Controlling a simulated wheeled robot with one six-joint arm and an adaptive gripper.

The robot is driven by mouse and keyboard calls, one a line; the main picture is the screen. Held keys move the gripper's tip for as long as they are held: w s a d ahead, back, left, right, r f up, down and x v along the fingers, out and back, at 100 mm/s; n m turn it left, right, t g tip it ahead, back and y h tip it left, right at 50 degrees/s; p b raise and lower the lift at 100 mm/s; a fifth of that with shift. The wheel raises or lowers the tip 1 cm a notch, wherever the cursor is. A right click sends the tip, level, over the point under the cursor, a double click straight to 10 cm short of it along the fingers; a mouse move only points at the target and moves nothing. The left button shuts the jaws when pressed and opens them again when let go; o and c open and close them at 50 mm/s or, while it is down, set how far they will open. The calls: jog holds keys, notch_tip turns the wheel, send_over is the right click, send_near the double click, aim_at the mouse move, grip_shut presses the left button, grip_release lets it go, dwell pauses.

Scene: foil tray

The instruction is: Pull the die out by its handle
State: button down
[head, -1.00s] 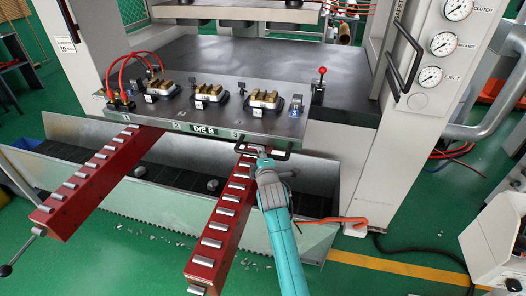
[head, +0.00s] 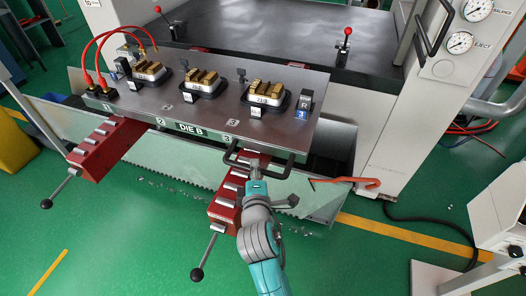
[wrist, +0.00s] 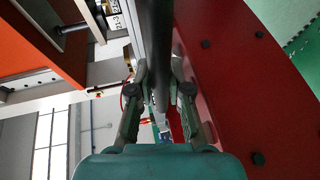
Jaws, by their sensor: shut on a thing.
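The die is a grey plate (head: 215,118) marked DIE B, with several brass-topped blocks on it. It lies forward of the press bed (head: 260,50), over two red roller rails (head: 105,150) (head: 228,196). A black handle (head: 290,166) sticks out from its front edge near the mark 3. My gripper (head: 256,170) is shut on the handle's front bar. In the wrist view, the dark handle bar (wrist: 161,45) passes between the two fingers of my gripper (wrist: 162,80). Part of the handle is hidden by my gripper.
Levers with black knobs (head: 197,273) (head: 47,203) hang at the rail ends. An orange hooked bar (head: 355,182) lies at right. Green floor is clear at front left.

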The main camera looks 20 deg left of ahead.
jog(key=shift+s+a+f, duration=0.1)
jog(key=shift+s, duration=1.3)
jog(key=shift+s+a+f, duration=0.1)
jog(key=shift+s, duration=1.25)
jog(key=c, duration=1.4)
grip_release()
jog(key=shift+o, duration=0.2)
jog(key=shift+r, duration=0.1)
jog(key=v, duration=1.2)
